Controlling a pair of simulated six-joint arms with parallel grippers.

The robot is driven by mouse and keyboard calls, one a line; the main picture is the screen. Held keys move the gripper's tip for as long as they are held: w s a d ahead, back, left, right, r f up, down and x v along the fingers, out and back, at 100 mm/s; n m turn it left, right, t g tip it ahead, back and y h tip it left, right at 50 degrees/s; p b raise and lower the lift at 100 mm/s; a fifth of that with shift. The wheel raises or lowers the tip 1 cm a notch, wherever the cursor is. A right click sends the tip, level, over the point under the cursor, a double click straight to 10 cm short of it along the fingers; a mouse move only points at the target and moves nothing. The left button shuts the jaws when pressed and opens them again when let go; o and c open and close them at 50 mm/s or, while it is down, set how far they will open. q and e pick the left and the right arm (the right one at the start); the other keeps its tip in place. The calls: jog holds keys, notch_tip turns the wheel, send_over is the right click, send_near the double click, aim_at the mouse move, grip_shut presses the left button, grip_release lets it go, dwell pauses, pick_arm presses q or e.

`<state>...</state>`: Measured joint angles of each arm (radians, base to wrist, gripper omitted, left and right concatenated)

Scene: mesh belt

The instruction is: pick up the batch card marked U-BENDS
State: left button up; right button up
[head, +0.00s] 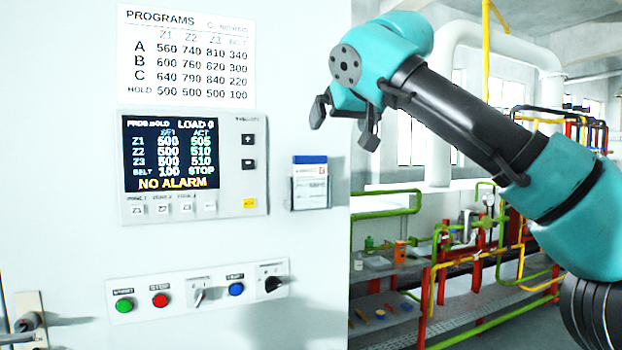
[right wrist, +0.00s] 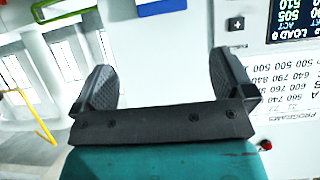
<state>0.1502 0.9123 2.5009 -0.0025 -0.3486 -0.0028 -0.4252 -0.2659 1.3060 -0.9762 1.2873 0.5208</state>
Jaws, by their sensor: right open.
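A small wall holder with cards (head: 310,190) is mounted on the pale panel, right of the control display. In the right wrist view, part of a white and blue item (right wrist: 160,8), likely this holder, shows at the top edge, beyond the fingers. My right gripper (head: 343,125) is open and empty, above and slightly right of the holder, apart from it. It also shows in the right wrist view (right wrist: 165,78). My left gripper is not in view.
The control display (head: 190,165), a programs sheet (head: 186,55) and a button strip (head: 198,291) are on the same panel. A door handle (head: 28,322) is at lower left. Right of the panel edge are green and red railings (head: 430,290) and a shelf with small items.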

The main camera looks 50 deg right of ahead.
aim_at(311, 160)
jog(key=x, duration=1.2)
jog(key=shift+w, duration=0.15)
jog(key=shift+x, duration=2.65)
jog(key=shift+a, duration=0.15)
jog(key=c, duration=0.6)
jog(key=shift+o, duration=0.2)
